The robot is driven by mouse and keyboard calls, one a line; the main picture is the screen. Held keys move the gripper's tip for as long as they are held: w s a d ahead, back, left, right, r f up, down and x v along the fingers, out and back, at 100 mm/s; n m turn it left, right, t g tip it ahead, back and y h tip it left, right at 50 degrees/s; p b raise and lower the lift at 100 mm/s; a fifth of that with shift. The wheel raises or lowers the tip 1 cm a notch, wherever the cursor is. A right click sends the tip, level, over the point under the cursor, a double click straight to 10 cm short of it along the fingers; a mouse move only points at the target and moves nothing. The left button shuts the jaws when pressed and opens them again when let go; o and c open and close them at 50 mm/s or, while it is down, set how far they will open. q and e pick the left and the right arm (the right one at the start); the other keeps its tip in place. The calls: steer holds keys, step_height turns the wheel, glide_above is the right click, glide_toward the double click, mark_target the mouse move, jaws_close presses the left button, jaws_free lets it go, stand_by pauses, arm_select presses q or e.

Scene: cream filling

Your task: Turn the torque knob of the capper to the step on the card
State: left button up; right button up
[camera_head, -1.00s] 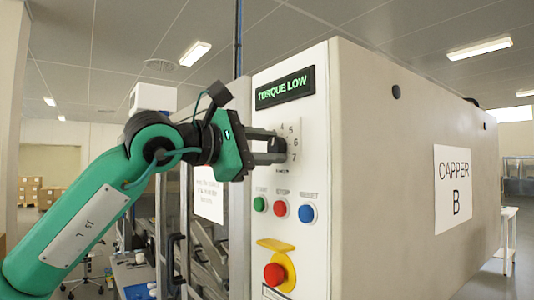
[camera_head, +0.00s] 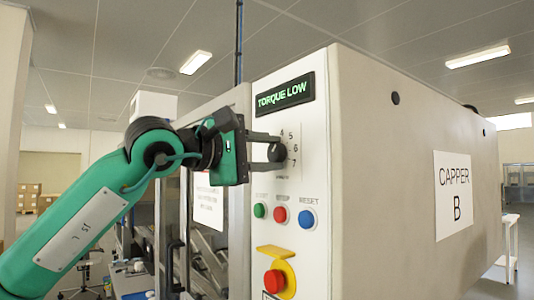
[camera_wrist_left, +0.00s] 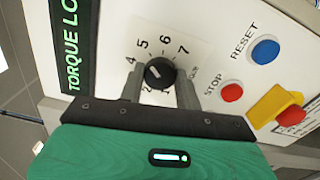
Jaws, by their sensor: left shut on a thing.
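The capper (camera_head: 375,200) has a white control panel with a lit display (camera_head: 285,92) reading "TORQUE LOW". Below it is the small black torque knob (camera_head: 278,153) on a numbered plate. My left gripper (camera_head: 272,150) reaches in from the left and is shut on the knob. In the left wrist view the knob (camera_wrist_left: 160,73) sits between the two grey fingers, with 4, 5, 6 and 7 readable around it. A pale mark shows on the knob's face, but I cannot tell its exact step. My right gripper is not in view.
Below the knob are green (camera_head: 259,210), red (camera_head: 279,215) and blue (camera_head: 306,219) buttons. A red emergency button (camera_head: 274,280) stands lower, under a yellow guard. A white sheet (camera_head: 207,202) with unreadable text hangs left of the panel.

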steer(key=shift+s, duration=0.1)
arm_select(q)
steer(key=o, duration=1)
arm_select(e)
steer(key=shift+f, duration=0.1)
arm_select(q)
steer(key=shift+s+a, duration=0.1)
steer(key=shift+a, duration=0.1)
steer(key=b+v, duration=0.1)
steer(key=v, duration=0.3)
steer(key=shift+a+f+b, duration=0.15)
steer(key=shift+a+b, duration=0.05)
steer(key=shift+b, duration=0.1)
steer(key=b, duration=0.2)
glide_toward(272, 155)
steer(key=v, duration=0.5)
steer(key=shift+r, duration=0.25)
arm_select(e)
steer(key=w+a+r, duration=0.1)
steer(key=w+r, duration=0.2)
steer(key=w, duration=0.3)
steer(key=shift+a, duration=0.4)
